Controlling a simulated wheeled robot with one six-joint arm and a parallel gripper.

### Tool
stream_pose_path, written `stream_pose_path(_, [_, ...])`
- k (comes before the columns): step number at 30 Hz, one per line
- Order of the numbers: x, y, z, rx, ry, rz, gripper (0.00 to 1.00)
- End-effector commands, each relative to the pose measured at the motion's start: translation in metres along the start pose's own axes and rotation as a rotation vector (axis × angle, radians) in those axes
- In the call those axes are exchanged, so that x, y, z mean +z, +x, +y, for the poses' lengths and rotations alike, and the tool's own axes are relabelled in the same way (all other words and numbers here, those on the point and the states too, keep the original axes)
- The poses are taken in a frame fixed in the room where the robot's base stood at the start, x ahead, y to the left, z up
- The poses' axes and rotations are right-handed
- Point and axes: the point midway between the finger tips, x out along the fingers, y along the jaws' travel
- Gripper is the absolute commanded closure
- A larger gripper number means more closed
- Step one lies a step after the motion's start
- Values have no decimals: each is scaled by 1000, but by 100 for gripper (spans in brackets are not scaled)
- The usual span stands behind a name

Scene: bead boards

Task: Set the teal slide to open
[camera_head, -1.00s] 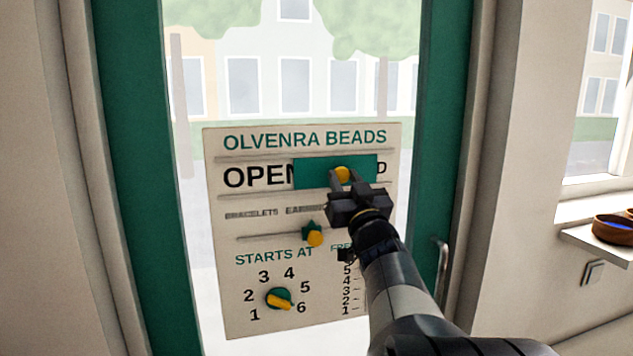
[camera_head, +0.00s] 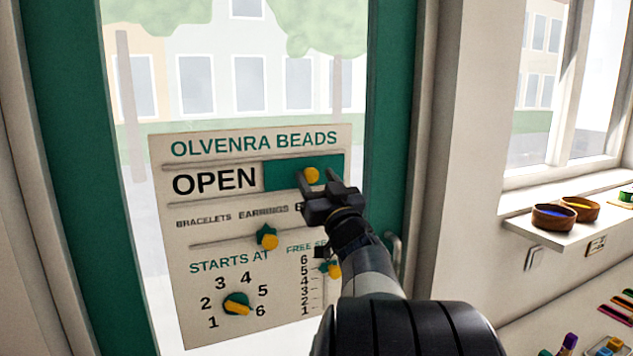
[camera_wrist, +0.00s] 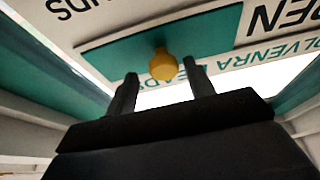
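The teal slide (camera_head: 283,176) is a flat plate with a yellow knob (camera_head: 312,175) on the bead board (camera_head: 215,220). It sits at the right of its row, with the word OPEN fully uncovered to its left. In the wrist view the slide (camera_wrist: 215,33) and its yellow knob (camera_wrist: 162,66) show upside down. My gripper (camera_head: 318,179) is open and empty just in front of the knob. In the wrist view its two fingers (camera_wrist: 161,84) stand apart, with the knob just beyond their tips and clear of them.
Below are a second slider (camera_head: 267,238) under EARRINGS, a STARTS AT dial (camera_head: 237,304) and a FREE SEATS slider (camera_head: 333,269) partly behind my arm. A door handle (camera_head: 396,258) is right of the board. A shelf (camera_head: 525,227) with bowls is at the right.

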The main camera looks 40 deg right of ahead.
Motion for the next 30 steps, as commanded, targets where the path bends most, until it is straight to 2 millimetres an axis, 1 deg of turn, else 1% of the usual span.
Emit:
stream_pose_path(7, [0, -1, -1, -1, 0, 0, 49])
stream_pose_path(10, [1, -7, 0, 0, -1, -1, 49])
stream_pose_path(14, [3, -28, 0, 1, -1, 0, 49])
stream_pose_path(21, [2, -76, 1, 3, -4, 1, 49])
stream_pose_path(24, [2, -91, 1, 3, -3, 1, 49])
stream_pose_path(27, [1, -102, 1, 2, -1, 1, 49])
stream_pose_path(30, [1, -107, 0, 0, -1, 0, 49])
